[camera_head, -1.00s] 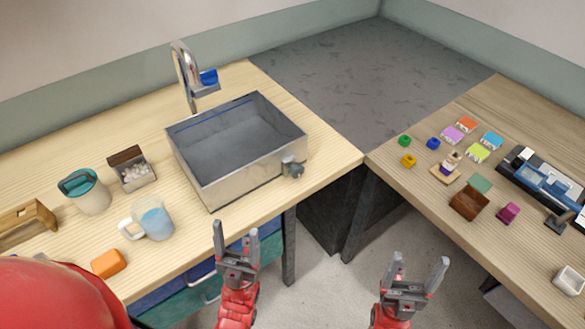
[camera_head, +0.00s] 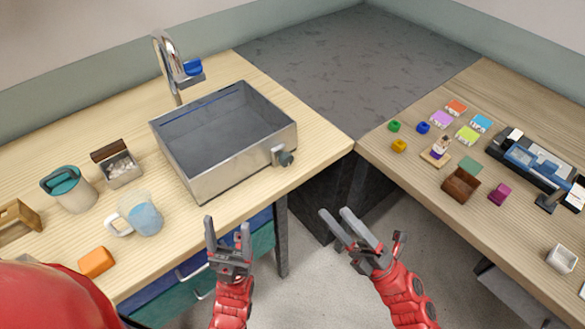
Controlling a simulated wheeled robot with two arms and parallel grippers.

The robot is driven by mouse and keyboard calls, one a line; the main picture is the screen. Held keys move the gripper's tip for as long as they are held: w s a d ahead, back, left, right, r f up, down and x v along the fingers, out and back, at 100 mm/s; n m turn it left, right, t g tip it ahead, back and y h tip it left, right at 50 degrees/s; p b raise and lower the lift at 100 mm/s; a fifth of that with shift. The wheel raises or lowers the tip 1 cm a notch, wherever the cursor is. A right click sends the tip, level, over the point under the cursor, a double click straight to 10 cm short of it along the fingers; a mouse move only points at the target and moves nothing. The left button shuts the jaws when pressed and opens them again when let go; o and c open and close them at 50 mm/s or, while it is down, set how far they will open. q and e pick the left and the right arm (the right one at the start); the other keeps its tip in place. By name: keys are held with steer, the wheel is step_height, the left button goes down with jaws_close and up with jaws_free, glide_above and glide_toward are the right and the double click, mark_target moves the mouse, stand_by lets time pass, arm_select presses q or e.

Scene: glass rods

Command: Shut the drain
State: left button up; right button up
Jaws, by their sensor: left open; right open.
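A metal sink basin (camera_head: 212,181) stands on the left wooden table, with a chrome faucet (camera_head: 168,57) behind it. A grey drain valve with a dark knob (camera_head: 285,158) sticks out of the basin's right front wall. Its exact turn position is too small to tell. My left gripper (camera_head: 227,229) is open and empty in front of the table edge, below the basin. My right gripper (camera_head: 335,220) is open and empty, to the right of and below the valve, apart from it.
A teal-lidded container (camera_head: 72,190), a pitcher of blue liquid (camera_head: 143,217), a small box of white pieces (camera_head: 120,171) and an orange block (camera_head: 96,262) stand left of the sink. The right table (camera_head: 400,176) holds small coloured items. Floor shows between the tables.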

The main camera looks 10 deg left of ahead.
steer(key=w+a+f+n+h+b, duration=0.1)
steer(key=w+f+n+h, duration=0.45)
steer(key=f+n, duration=0.2)
steer(key=n+h+p, duration=0.4)
glide_toward(289, 162)
steer(key=shift+t, duration=0.3)
steer(key=x, duration=0.6)
steer(key=shift+w+a, duration=0.15)
steer(key=shift+a, duration=0.2)
steer(key=shift+w+a+f, duration=0.1)
steer(key=shift+w+a, duration=0.3)
steer(key=shift+a, duration=0.1)
jaws_close()
